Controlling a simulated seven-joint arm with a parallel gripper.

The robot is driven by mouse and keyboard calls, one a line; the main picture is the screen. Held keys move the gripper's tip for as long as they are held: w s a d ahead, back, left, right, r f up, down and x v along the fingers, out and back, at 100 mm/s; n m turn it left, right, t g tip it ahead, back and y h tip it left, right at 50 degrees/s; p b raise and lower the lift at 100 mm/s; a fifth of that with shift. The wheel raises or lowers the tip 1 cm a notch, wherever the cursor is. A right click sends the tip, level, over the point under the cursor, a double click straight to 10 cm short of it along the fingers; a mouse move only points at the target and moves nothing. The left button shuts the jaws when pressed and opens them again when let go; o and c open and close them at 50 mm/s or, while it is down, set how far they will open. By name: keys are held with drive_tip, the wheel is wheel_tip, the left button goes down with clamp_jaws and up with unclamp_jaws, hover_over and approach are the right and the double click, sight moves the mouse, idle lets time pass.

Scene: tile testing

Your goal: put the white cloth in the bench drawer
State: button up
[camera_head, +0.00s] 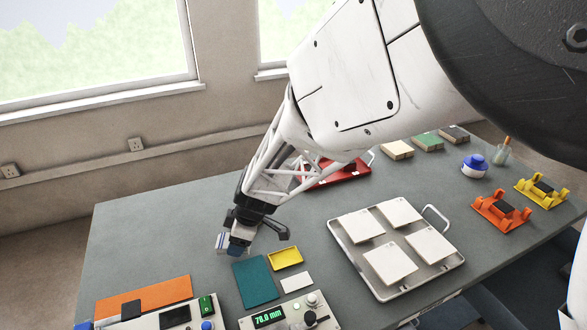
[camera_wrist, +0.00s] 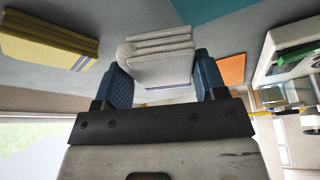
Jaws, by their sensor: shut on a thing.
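My gripper (camera_head: 238,243) is low over the left part of the grey bench (camera_head: 150,222). In the wrist view my gripper (camera_wrist: 163,82) has its two blue fingers shut on the folded white cloth (camera_wrist: 160,58), which shows several stacked layers. In the head view only a small pale part of the cloth (camera_head: 222,240) shows beside the fingers. I cannot tell how far it is above the bench top.
A teal mat (camera_head: 256,282), a yellow tray (camera_head: 285,258), an orange mat (camera_head: 165,291) and a meter with a green display (camera_head: 270,317) lie near the gripper. A tray (camera_head: 352,247) of white tiles stands to the right. A yellow layered stack (camera_wrist: 50,40) shows in the wrist view.

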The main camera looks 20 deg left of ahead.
drive_tip(key=w+d, duration=0.1)
drive_tip(key=d, duration=0.2)
drive_tip(key=w+d, duration=0.2)
drive_tip(key=d, duration=0.2)
drive_tip(key=w+d, duration=0.1)
drive_tip(key=d, duration=0.3)
drive_tip(key=shift+w, duration=0.3)
idle(0.4)
